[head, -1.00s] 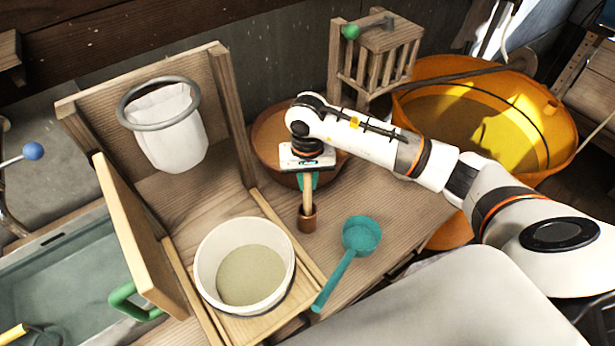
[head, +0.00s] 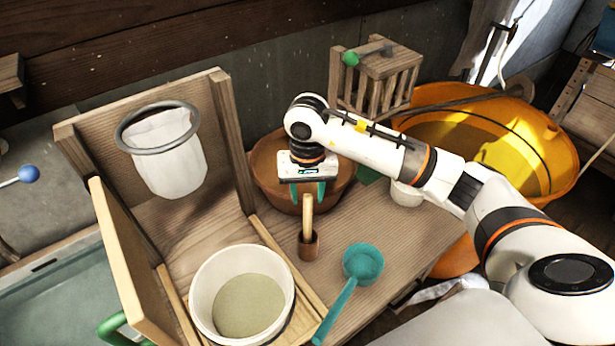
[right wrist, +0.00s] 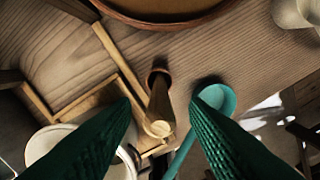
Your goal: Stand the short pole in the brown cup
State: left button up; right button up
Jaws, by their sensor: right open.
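The short pole (head: 308,216) is a light wooden stick standing in the small brown cup (head: 309,246) on the wooden table. It looks close to upright. In the right wrist view the pole (right wrist: 160,112) shows from above, its end toward the camera, with the brown cup (right wrist: 158,76) around its far end. My right gripper (head: 307,192) is open, with green fingers, just above and behind the pole's top. In the right wrist view the fingers (right wrist: 162,105) are spread on either side, apart from the pole. My left gripper is not in view.
A teal ladle (head: 352,285) lies right of the cup. A white bucket (head: 243,294) stands at the front left in a wooden frame. A brown bowl (head: 264,170) sits behind the gripper. A white bag hangs from a grey ring (head: 158,125). An orange tub (head: 470,120) is at right.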

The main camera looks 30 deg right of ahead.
notch_tip(320, 180, up, 7)
jog(key=shift+r+b, duration=0.15)
jog(key=shift+b, duration=0.7)
